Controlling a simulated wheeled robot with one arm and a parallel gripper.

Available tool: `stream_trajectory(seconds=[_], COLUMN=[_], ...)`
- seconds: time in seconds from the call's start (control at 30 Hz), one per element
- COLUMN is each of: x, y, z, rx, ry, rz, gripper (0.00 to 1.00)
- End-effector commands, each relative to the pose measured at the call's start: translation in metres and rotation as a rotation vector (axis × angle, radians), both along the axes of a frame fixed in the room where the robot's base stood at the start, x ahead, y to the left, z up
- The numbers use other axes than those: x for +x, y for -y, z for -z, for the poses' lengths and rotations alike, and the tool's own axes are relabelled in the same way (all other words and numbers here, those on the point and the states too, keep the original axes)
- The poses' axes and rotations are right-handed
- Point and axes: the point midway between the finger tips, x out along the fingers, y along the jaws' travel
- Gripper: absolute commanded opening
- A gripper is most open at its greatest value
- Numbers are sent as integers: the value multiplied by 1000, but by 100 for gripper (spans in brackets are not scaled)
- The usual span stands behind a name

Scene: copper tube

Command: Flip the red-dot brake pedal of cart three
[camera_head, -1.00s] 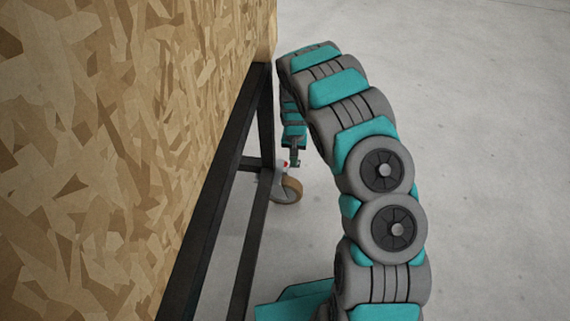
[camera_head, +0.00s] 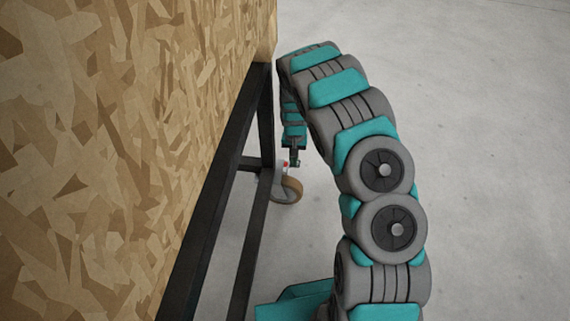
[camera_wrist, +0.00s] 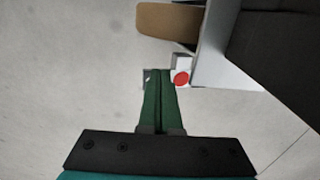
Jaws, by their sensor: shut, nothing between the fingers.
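The cart (camera_head: 232,195) has a dark metal frame under a chipboard box. A caster wheel (camera_head: 291,190) with a brown tread stands at its far corner. The brake pedal's red dot (camera_wrist: 181,78) shows in the wrist view on a light grey part beside the wheel; a small red spot also shows in the head view (camera_head: 286,164). My gripper (camera_wrist: 158,72) has its green fingers together and empty. Its tips are just left of the red dot in the wrist view; whether they touch the pedal I cannot tell. In the head view my gripper (camera_head: 294,163) is small beside the caster.
The chipboard wall (camera_head: 110,150) of the cart fills the left of the head view, close to my arm. The brown wheel tread (camera_wrist: 168,20) is above the fingertips in the wrist view. Open concrete floor (camera_head: 480,170) lies to the right.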

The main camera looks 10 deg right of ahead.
Motion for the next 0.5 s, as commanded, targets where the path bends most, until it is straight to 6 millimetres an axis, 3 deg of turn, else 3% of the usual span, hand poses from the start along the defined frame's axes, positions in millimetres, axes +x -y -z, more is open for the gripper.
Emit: stream_trajectory(seconds=[0.5], x=[0], y=[0], z=[7], rx=[0], ry=[0], rz=[0], gripper=[0])
